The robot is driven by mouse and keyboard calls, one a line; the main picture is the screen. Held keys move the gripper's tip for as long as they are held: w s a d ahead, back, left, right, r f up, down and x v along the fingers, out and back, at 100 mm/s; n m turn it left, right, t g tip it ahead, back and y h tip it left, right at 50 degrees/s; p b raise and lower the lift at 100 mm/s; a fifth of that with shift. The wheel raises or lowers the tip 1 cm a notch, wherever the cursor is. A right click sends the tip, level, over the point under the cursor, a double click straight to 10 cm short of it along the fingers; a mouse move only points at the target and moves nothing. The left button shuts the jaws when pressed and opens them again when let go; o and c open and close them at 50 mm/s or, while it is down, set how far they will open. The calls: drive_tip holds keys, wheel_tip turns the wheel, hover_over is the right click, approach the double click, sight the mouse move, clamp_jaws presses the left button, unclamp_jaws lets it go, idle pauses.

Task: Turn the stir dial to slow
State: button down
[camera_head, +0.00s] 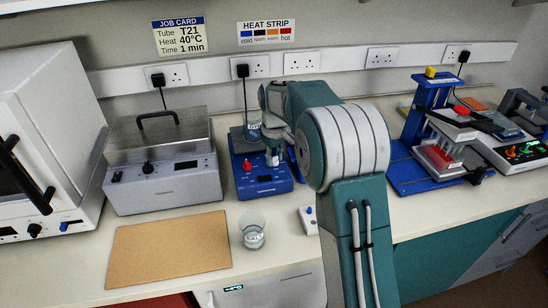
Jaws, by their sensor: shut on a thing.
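The blue stirrer (262,186) stands on the bench left of my arm, with a red knob (247,165) on the left of its front panel. A glass beaker (253,131) stands on its top plate. My gripper (273,157) points down at the right side of the panel and is shut on the dial there, taken to be the stir dial. The fingers cover most of this dial, so its pointer and setting cannot be read. The panel's small markings are too small to read.
A grey lidded water bath (165,187) stands left of the stirrer. A brown mat (170,250) and a glass beaker with clear liquid (253,236) are in front. A blue-framed press (425,130) stands to the right. My arm hides some of the bench.

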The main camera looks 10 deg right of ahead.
drive_tip(key=m, duration=0.5)
drive_tip(key=shift+f+m, duration=0.1)
drive_tip(key=shift+m, duration=0.2)
idle(0.4)
drive_tip(key=shift+c, duration=2.1)
unclamp_jaws()
